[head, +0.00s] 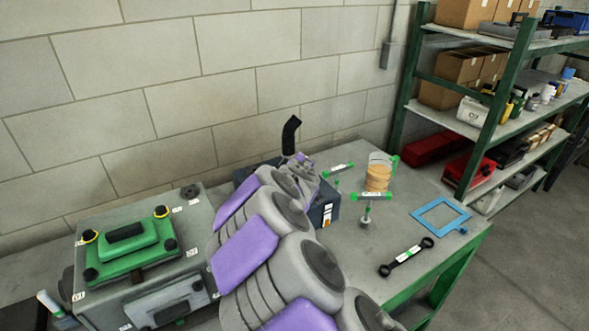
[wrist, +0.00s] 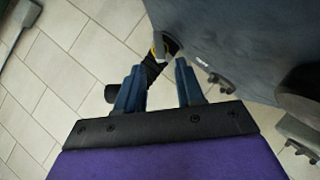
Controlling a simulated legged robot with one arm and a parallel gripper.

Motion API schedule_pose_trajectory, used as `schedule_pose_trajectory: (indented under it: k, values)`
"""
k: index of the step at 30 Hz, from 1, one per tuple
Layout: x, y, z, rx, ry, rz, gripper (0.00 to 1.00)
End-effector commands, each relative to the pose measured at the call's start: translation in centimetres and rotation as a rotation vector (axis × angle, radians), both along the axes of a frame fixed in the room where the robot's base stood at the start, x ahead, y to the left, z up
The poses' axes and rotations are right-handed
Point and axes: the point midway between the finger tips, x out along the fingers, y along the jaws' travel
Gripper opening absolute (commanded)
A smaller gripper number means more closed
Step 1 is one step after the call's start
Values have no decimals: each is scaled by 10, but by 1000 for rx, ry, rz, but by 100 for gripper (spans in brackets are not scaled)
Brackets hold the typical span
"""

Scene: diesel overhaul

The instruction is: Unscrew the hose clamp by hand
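A black bent hose (head: 290,134) rises behind my arm in the head view, close to the wall. In the wrist view the black hose (wrist: 150,72) runs to the side of a dark blue-grey block (wrist: 235,35). A small ring with yellow and silver parts, seemingly the hose clamp (wrist: 155,50), sits where the hose meets the block. My gripper (wrist: 159,64) has its two blue fingers apart, and the hose end with the clamp shows beyond the gap. I cannot tell any contact. In the head view my arm hides most of the block and the clamp.
A grey unit with a green cover (head: 130,250) stands left of my arm. On the green bench at right lie a black wrench-like bar (head: 406,256), a blue frame (head: 440,216) and a jar of amber contents (head: 378,178). Green shelving (head: 490,110) stands at the back right.

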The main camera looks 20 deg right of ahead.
Motion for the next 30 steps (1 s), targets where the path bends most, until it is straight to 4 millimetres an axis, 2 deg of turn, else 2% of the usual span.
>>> schedule_pose_trajectory:
  k: [15, 21, 30]
  values:
    - [45, -15, -24, 2, 1, -2, 37]
    - [52, -17, -26, 1, 0, 1, 37]
    - [53, -17, -26, 0, 0, 0, 37]
